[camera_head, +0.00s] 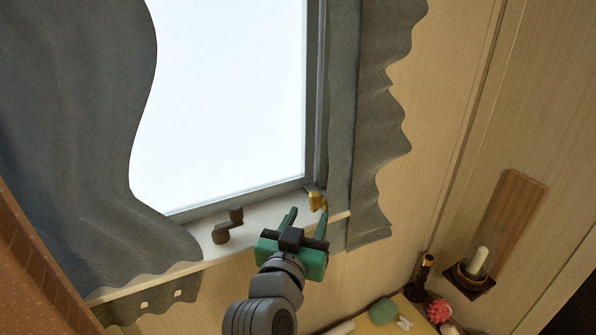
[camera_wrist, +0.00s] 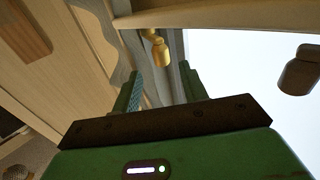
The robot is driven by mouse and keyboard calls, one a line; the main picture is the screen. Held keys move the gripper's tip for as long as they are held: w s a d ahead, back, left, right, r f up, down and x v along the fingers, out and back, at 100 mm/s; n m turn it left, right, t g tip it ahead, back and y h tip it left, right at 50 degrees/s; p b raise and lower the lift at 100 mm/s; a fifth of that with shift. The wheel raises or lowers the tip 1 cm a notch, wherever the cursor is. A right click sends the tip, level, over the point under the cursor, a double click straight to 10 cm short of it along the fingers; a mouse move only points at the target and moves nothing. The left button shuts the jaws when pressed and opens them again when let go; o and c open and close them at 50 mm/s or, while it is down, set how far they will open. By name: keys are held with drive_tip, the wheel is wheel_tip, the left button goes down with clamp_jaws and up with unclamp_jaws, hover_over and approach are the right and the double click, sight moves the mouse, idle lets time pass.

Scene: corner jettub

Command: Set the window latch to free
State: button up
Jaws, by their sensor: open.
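A small brass fitting, seemingly the window latch (camera_head: 317,200), sits at the lower right corner of the window frame, above the white sill. In the wrist view the brass latch (camera_wrist: 158,46) hangs into view beyond my fingertips, roughly in line with the gap between them. My gripper (camera_head: 307,214) has green fingers, is open and empty, and points up toward the latch from the sill's front edge. In the wrist view my gripper (camera_wrist: 158,78) shows the two fingers apart with nothing between them. I cannot tell which setting the latch is in.
A dark brown crank handle (camera_head: 227,226) stands on the sill (camera_head: 200,240) to the left; it also shows in the wrist view (camera_wrist: 300,72). Grey curtains (camera_head: 75,120) hang on both sides. A candle lamp (camera_head: 478,262) is on the right wall. Small bath items, including a green sponge (camera_head: 383,311), lie below.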

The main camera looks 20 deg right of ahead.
sight(314, 204)
drive_tip(key=shift+y, duration=0.4)
drive_tip(key=p+x, duration=0.1)
drive_tip(key=x, duration=0.6)
drive_tip(key=shift+d+f+p, duration=0.1)
drive_tip(key=shift+p, duration=0.25)
drive_tip(key=shift+c, duration=0.4)
